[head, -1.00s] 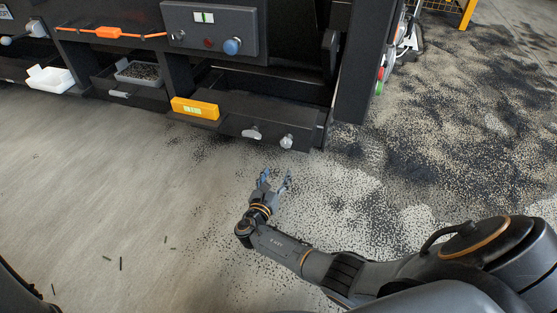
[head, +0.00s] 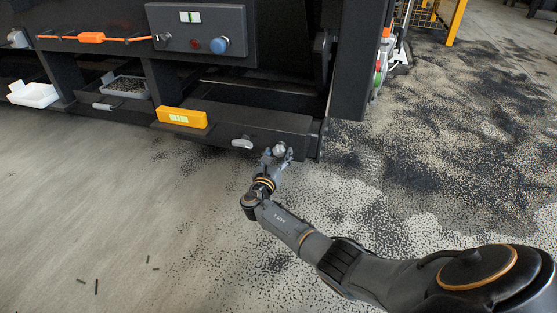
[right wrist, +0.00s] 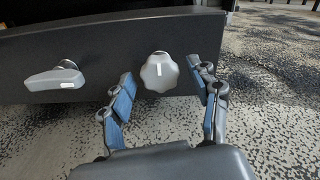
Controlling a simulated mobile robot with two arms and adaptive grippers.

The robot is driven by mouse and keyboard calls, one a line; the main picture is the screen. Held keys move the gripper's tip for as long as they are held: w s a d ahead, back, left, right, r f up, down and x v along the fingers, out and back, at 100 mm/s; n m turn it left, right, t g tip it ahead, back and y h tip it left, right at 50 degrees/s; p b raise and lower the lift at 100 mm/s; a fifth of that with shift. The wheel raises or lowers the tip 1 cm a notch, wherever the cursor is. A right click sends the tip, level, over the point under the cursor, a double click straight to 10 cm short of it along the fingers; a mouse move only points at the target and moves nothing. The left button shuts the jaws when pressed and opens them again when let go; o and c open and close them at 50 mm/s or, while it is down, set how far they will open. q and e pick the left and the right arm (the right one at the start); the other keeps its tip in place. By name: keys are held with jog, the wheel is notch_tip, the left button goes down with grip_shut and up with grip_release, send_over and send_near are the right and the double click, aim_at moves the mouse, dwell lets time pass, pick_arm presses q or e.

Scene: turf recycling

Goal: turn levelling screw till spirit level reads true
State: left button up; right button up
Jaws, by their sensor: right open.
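The levelling screw is a pale scalloped knob (right wrist: 159,72) with a white mark pointing up, on the front of a dark beam. In the head view the knob (head: 280,149) is partly covered by my right gripper (head: 275,158). In the right wrist view my right gripper (right wrist: 168,86) is open, one blue-padded finger on each side of the knob, with gaps visible. The yellow spirit level (head: 181,117) sits on the beam's left end; its pale green window is too small to read. My left gripper is out of view.
A pale lever handle (right wrist: 54,79) is on the beam left of the knob; it also shows in the head view (head: 242,143). Above is a panel with a blue button (head: 222,46). A white tray (head: 34,95) is at left. Dark granules litter the floor (head: 420,180).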

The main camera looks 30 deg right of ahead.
jog(key=shift+w+d, duration=0.3)
jog(key=shift+d, duration=0.1)
jog(key=c, duration=1.2)
jog(key=shift+r+n+p, duration=0.25)
jog(key=shift+n+p, duration=0.75)
jog(key=shift+p, duration=0.05)
jog(key=shift+n+p, duration=0.95)
jog(key=shift+n, duration=0.25)
jog(key=shift+n+p, duration=0.6)
jog(key=shift+n, duration=0.6)
jog(key=shift+f+n+p, duration=0.15)
jog(key=shift+n+p, duration=0.25)
jog(key=shift+n, duration=1.1)
